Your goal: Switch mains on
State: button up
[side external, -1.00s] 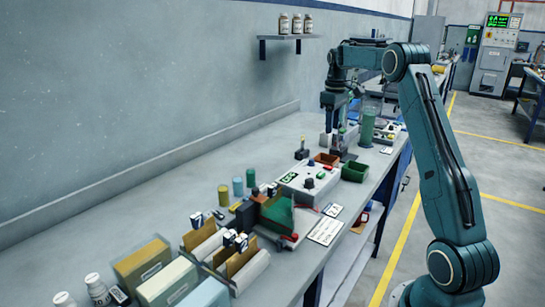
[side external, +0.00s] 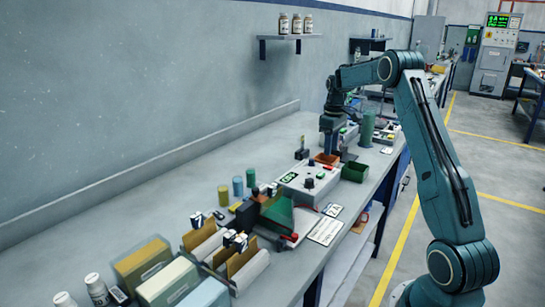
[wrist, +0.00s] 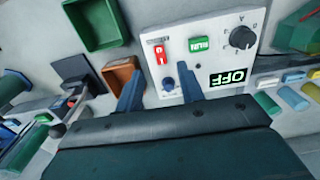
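The white control box (side external: 308,182) stands on the bench, with its display (wrist: 228,78) reading OFF. In the wrist view its panel carries a red switch (wrist: 160,53), a green RUN button (wrist: 198,44), a black dial knob (wrist: 242,37) and a small blue knob (wrist: 168,84). My gripper (wrist: 159,69) is open, with its two fingers apart and nothing held. In the wrist view the red switch and blue knob appear between the fingers. In the side view my gripper (side external: 331,152) is above the bench near the brown tray, beyond the box; its fingertips are hard to make out.
A brown tray (wrist: 121,77) and a green tray (wrist: 98,22) lie beside the box. A green cylinder (side external: 367,129) stands behind. Coloured cylinders (side external: 238,187), a green wedge (side external: 277,213) and folders crowd the near bench.

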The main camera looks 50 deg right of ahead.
aim_at(329, 167)
jog(key=shift+f, duration=3.15)
grip_shut()
